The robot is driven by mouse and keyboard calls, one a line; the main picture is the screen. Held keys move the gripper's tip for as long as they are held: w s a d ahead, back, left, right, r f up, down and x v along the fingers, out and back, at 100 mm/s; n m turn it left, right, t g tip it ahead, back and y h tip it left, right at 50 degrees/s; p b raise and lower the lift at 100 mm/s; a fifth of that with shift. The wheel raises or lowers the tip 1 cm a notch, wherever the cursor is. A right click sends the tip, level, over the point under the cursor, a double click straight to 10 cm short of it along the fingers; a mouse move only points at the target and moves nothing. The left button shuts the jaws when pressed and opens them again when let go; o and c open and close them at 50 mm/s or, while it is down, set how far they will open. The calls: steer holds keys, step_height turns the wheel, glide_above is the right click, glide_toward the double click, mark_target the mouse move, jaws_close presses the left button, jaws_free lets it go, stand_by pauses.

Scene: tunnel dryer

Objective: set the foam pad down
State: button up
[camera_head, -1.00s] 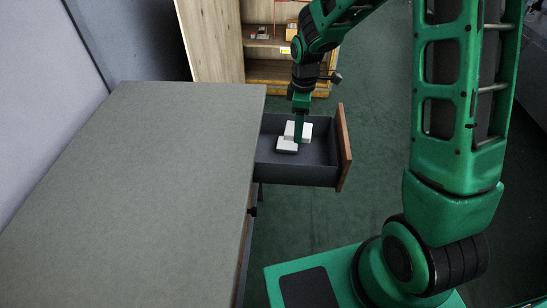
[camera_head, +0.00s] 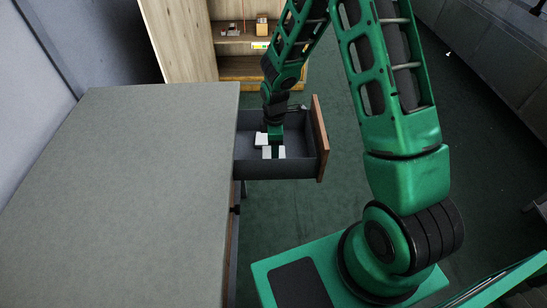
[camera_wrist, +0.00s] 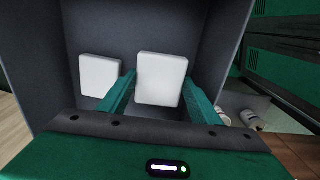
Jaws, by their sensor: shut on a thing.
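The white foam pad (camera_wrist: 161,79) is between the two green fingers of my gripper (camera_wrist: 160,85) in the wrist view, and the gripper is shut on it. In the head view my gripper (camera_head: 274,152) points down into the open drawer (camera_head: 305,158), with the pad (camera_head: 267,153) low inside, partly hidden by a finger. I cannot tell whether the pad touches the drawer floor. A second white block (camera_head: 261,139) lies on the drawer floor behind and left of it. That block (camera_wrist: 99,76) is left of my fingers in the wrist view, apart from the held pad.
The drawer has dark walls and a brown front panel (camera_head: 319,138). It juts from a grey-topped desk (camera_head: 130,190) whose top is bare. A wooden shelf (camera_head: 235,48) with small items stands behind. Drawer floor is free on the right.

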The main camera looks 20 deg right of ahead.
steer(key=shift+f, duration=2)
steer(key=o, duration=0.8)
steer(key=shift+f, duration=0.1)
